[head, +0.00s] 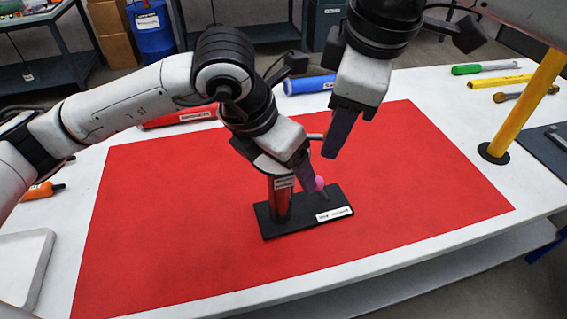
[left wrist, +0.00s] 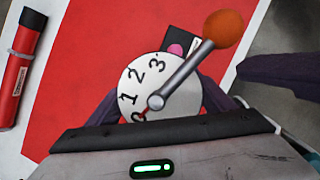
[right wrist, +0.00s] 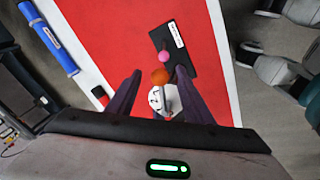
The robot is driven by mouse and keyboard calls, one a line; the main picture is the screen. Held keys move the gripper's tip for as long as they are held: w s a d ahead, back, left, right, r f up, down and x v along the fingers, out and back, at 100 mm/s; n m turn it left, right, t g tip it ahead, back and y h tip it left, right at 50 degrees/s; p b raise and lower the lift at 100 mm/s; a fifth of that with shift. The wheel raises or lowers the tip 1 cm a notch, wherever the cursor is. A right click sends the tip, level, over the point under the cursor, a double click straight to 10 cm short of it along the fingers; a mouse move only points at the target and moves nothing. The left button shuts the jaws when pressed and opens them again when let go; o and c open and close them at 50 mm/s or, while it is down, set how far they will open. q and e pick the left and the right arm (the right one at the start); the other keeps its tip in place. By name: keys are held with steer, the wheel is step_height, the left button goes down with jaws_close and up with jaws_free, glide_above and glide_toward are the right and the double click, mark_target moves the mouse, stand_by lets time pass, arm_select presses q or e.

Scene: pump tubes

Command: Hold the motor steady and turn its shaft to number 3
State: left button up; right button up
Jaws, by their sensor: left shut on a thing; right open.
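The motor (head: 280,205) is a red upright cylinder on a black base plate (head: 335,205). Its white top dial (left wrist: 130,80) shows 0, 1, 2 and 3 in the left wrist view. A grey lever (left wrist: 188,70) with an orange ball (left wrist: 227,28) crosses the dial from its hub; a small red pointer (left wrist: 147,113) points at 0. My left gripper (head: 298,180) is shut on the motor just below the dial. My right gripper (head: 343,150) is open above and to the right. In the right wrist view the orange ball (right wrist: 159,76) shows between its fingers, apparently untouched.
A pink knob (head: 319,184) stands on the base plate. The red mat (head: 420,160) around it is clear. A yellow post (head: 525,100) stands at the right. A blue cylinder (head: 308,85) and a red one (head: 180,117) lie along the back; tools lie back right.

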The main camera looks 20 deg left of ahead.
steer(key=shift+x, duration=2.15)
steer(key=shift+c, duration=0.2)
steer(key=c, duration=1.1)
